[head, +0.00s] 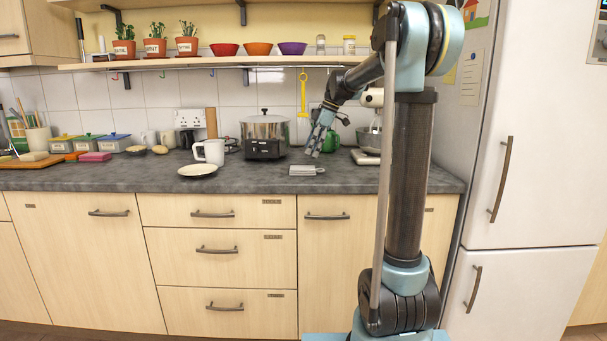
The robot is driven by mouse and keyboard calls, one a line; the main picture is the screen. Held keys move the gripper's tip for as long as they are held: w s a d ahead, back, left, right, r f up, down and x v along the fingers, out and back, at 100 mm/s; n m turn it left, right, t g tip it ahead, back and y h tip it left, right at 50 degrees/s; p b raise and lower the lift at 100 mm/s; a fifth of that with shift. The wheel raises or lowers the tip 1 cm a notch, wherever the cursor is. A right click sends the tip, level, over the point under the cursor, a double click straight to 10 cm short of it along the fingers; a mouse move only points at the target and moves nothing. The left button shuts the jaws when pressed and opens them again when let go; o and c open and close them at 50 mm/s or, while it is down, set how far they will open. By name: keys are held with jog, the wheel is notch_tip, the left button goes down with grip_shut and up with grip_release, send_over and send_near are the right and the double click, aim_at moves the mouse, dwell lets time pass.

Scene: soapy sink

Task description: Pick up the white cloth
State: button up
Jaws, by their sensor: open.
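A small flat pale grey-white item (304,170) lies on the grey counter, near its front edge, right of the middle. It may be the white cloth, but it is too small to be sure. My gripper (314,152) is open and points down, just above and slightly right of this item, apart from it in the picture. I see nothing between the fingers.
A white plate (197,170) and a white mug (213,152) stand to the left. A slow cooker (264,135) stands behind. A yellow utensil (303,95) hangs above. A white appliance (366,157) is at right. Counter between plate and flat item is clear.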

aim_at(304, 167)
jog(key=x, duration=0.6)
jog(key=shift+s+a+r, duration=0.1)
jog(key=shift+s+a, duration=0.1)
jog(key=shift+a+f, duration=0.2)
jog(key=shift+f, duration=0.35)
jog(key=shift+f, duration=0.25)
jog(key=c, duration=1)
